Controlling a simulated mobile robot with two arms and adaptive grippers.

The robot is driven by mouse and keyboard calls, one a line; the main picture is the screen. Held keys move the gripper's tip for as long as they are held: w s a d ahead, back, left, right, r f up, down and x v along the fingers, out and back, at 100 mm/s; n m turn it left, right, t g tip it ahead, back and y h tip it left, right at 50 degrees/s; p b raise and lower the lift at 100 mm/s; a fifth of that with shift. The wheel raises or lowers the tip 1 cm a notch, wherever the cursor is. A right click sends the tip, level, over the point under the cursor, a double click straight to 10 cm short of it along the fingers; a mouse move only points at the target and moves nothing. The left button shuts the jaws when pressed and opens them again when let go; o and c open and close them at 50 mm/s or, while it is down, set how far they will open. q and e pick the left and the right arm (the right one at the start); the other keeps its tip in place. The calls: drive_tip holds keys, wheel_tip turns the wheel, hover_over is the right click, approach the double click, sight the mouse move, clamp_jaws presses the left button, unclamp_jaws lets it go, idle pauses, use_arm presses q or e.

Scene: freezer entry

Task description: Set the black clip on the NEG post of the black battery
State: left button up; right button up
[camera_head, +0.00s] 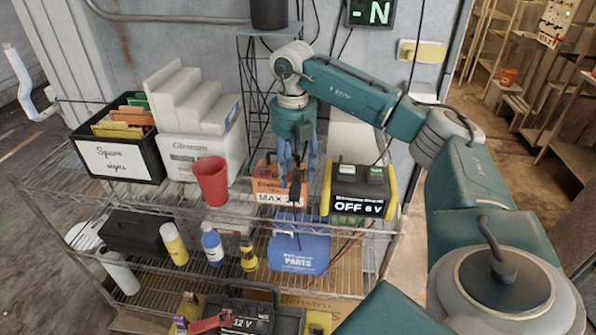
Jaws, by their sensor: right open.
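My right gripper (298,165) points down with blue fingers above the top shelf, in front of the orange box. It is open. A small dark piece that looks like the black clip (295,188) is just below and between the fingertips, with a thin dark lead running down from it. I cannot tell whether they touch. A black battery marked 12 V (252,324) sits low at the bottom edge, partly cut off. A red clip (208,323) is at its left side. The NEG post's label cannot be read. My left gripper is out of view.
An orange box (270,197), red cup (211,180) and bin of folders (116,158) share the top shelf. A blue parts bin (300,252) and several bottles stand below.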

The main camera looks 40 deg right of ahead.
drive_tip(key=shift+s+f, duration=0.1)
drive_tip(key=shift+f, duration=0.4)
drive_tip(key=shift+d+f, duration=0.1)
drive_tip(key=shift+f, duration=0.35)
drive_tip(key=shift+c, duration=0.3)
drive_tip(key=c, duration=0.5)
clamp_jaws()
drive_tip(key=shift+r, duration=0.25)
wheel_tip(320, 180, up, 8)
drive_tip(key=shift+r+b, duration=0.1)
drive_tip(key=shift+b, duration=0.7)
wheel_tip(320, 180, up, 11)
drive_tip(key=p, duration=0.4)
hover_over(295, 179)
use_arm(q)
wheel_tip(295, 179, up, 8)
drive_tip(key=p, duration=0.5)
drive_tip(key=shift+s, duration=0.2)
use_arm(e)
drive_tip(key=shift+r, duration=2.25)
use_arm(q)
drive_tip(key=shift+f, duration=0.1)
